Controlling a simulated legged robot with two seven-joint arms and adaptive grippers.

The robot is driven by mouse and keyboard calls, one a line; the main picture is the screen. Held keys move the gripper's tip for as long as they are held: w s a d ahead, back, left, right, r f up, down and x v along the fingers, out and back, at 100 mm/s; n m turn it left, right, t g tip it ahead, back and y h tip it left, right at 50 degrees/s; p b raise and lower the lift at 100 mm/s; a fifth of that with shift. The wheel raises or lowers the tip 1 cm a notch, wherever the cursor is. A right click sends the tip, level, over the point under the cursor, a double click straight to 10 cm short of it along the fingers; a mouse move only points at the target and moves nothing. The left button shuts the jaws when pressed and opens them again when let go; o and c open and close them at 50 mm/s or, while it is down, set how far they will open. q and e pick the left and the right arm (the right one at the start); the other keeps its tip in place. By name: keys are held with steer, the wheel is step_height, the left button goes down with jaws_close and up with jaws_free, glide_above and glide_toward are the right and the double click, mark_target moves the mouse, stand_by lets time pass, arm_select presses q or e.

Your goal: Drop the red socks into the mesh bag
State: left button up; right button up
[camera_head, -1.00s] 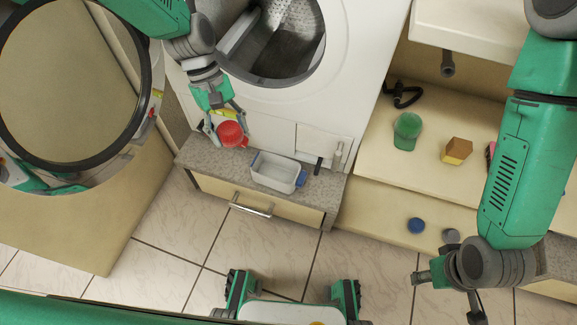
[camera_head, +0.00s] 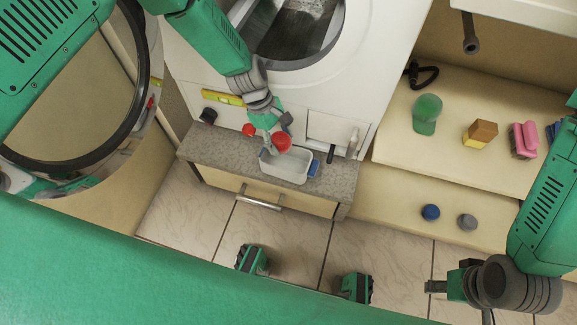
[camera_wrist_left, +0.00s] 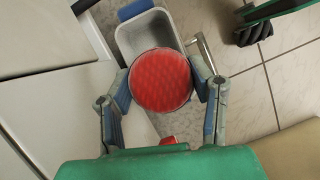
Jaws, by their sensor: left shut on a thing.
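A round red bundle, the red socks (camera_head: 282,142), is held between the fingers of my left gripper (camera_head: 278,138). In the left wrist view the red socks (camera_wrist_left: 160,80) show as a round, ribbed red shape between both fingers. An open white container with blue ends (camera_head: 288,168) stands on the grey ledge just below the held bundle; I cannot see any mesh on it. In the left wrist view this container (camera_wrist_left: 149,33) lies partly behind the socks. My right gripper (camera_head: 460,287) is low at the right, away from these things; its fingers are unclear.
A smaller red thing (camera_head: 249,130), a dark object (camera_head: 208,116) and a yellow box (camera_head: 223,98) are near the washing machine (camera_head: 372,60). A green-topped item (camera_head: 427,113), a brown-yellow block (camera_head: 480,133) and pink things (camera_head: 524,139) stand on the right shelf.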

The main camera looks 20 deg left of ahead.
arm_select(q)
steer(key=shift+a+f+b, duration=0.1)
steer(key=shift+f+b, duration=0.25)
steer(key=shift+f, duration=0.5)
steer(key=shift+a+f+b, duration=0.2)
steer(key=shift+f+b, duration=0.1)
steer(key=shift+f, duration=0.1)
steer(key=o, duration=1.2)
steer(key=shift+d+r, duration=0.1)
steer(key=shift+d, duration=0.05)
steer(key=shift+o, duration=0.2)
steer(key=shift+r, duration=0.1)
steer(key=v, duration=1.1)
steer(key=shift+a+r, duration=0.25)
steer(key=shift+r, duration=0.05)
steer(key=shift+w, duration=0.15)
